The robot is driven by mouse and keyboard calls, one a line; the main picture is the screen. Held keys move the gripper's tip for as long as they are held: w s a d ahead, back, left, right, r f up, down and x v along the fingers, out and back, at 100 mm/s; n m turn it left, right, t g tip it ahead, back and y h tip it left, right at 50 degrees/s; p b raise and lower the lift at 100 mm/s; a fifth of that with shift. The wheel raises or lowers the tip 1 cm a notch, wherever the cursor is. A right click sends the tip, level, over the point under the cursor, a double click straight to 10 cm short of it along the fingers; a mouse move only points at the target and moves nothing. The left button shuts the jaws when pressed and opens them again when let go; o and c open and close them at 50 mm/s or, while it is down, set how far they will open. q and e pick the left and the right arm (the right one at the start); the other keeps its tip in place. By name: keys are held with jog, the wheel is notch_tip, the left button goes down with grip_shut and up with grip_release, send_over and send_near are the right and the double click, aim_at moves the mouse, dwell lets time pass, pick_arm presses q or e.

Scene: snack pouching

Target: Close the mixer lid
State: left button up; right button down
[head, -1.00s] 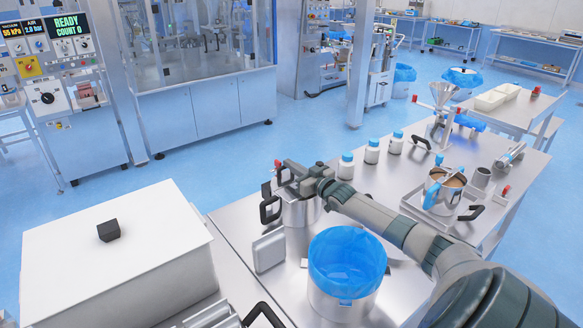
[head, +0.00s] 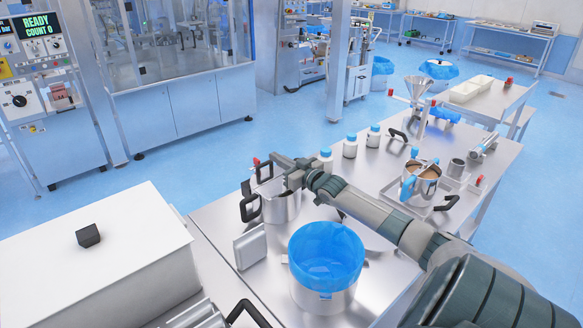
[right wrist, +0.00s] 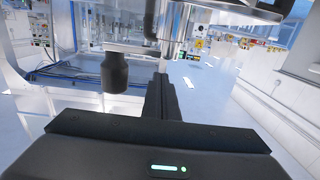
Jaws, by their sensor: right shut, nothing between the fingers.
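My right arm reaches in from the lower right in the head view. Its gripper (head: 287,176) is shut and empty at the top of a steel pot-like vessel (head: 281,208) with black loop handles. The arm hides part of the vessel's top, so I cannot tell whether it touches or where a lid sits. In the right wrist view the dark fingers (right wrist: 160,98) point forward, beside a hanging black knob-like part (right wrist: 114,72). A white box (head: 110,262) with a flat top and a black block-shaped knob (head: 88,235) stands at left. My left gripper is out of view.
A blue-lined steel bin (head: 326,262) stands close in front of the vessel. White bottles with blue caps (head: 350,147) stand behind the arm. A pot with brown contents (head: 422,180) and a funnel stand (head: 415,88) are farther right. Open blue floor lies beyond the table.

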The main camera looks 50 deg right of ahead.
jog(key=s, duration=0.2)
jog(key=s+b, duration=0.1)
jog(key=s, duration=0.1)
jog(key=shift+s+a+r, duration=0.15)
jog(key=shift+s+a, duration=0.05)
jog(key=shift+s+r+b, duration=0.2)
jog(key=shift+s+b, duration=0.2)
jog(key=shift+s, duration=0.65)
jog(key=shift+f, duration=0.1)
